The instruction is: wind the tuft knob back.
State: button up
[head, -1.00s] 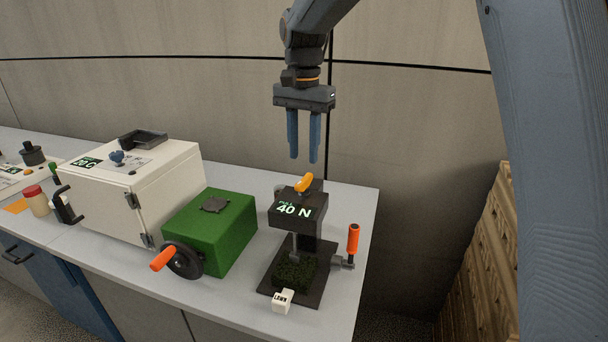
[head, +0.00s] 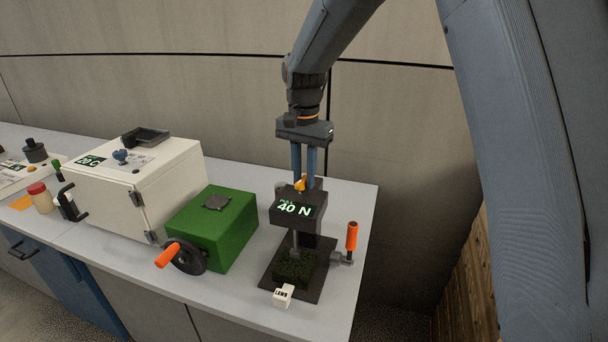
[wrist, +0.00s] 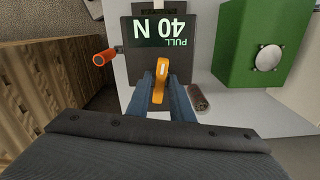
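The tuft knob (head: 301,184) is a small orange lever-shaped knob on top of the black pull tester (head: 284,208), whose display reads "PULL 40 N". My gripper (head: 303,182) points straight down over the tester. In the wrist view the orange knob (wrist: 160,80) lies between my two blue fingers (wrist: 161,90), one along each side. The fingers look closed in on it, with little or no gap showing. Part of the knob is hidden by the fingers in the head view. A dark turf sample (head: 294,268) sits on the tester's base.
An orange-handled crank (head: 351,238) stands at the tester's right. A green box (head: 212,228) with an orange-handled wheel and a white cabinet (head: 135,185) stand to the left. A small white labelled cube (head: 283,295) lies at the front. Bench space is clear at front right.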

grip_shut()
